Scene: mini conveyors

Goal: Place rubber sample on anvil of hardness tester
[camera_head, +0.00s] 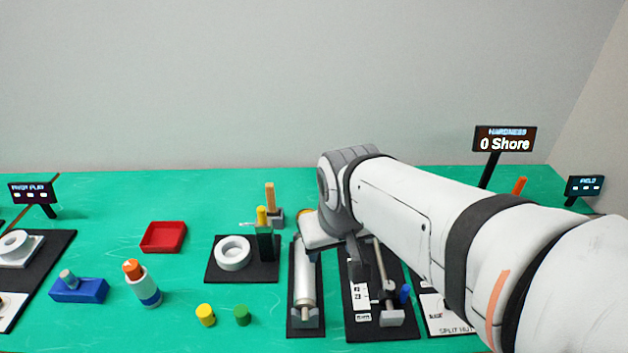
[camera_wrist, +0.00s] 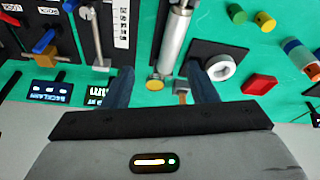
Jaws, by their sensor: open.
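The hardness display (camera_head: 505,138) stands at the back right and reads 0 Shore. The tester's body and anvil cannot be made out; my arm covers much of the bench below and left of the display. No piece is clearly marked as the rubber sample. A small yellow cylinder (camera_head: 206,315) and a green cylinder (camera_head: 242,315) stand near the front edge; they also show at the top of the wrist view. My gripper (camera_wrist: 162,80) is open and empty, with its two dark fingers apart above the back of the bench. A yellow disc (camera_wrist: 155,84) shows between the fingers.
A long grey cylinder (camera_head: 305,275) on a black base lies left of my gripper. A white ring (camera_head: 233,253) sits on a black plate. A red tray (camera_head: 163,237), a white-orange bottle (camera_head: 141,284) and a blue block (camera_head: 79,290) stand left. Green bench around the tray is clear.

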